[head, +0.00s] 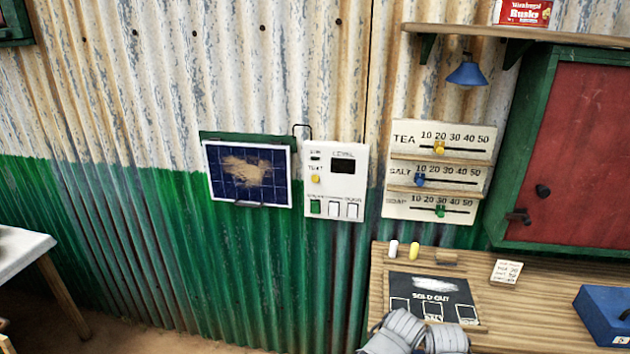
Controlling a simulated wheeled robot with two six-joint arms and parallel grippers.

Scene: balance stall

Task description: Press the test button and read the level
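A white control panel (320,196) hangs on the corrugated wall, just left of the picture's middle line to right. Its round yellow test button (315,180) sits at the left, under the label TEST. The level display (343,166) at its upper right is dark, and no reading shows on it. A small dark window (315,158) sits above the button. Along the bottom are a green switch (315,207) and two white switches (343,210). I see neither of my grippers for certain, and nothing touches the panel.
A dusty solar panel (225,190) hangs left of the control panel. A slider board (437,172) for tea, salt and soap hangs right. A wooden counter (530,267) holds a sold-out board (405,290), a blue box (603,315) and an unclear grey ribbed thing (405,328).

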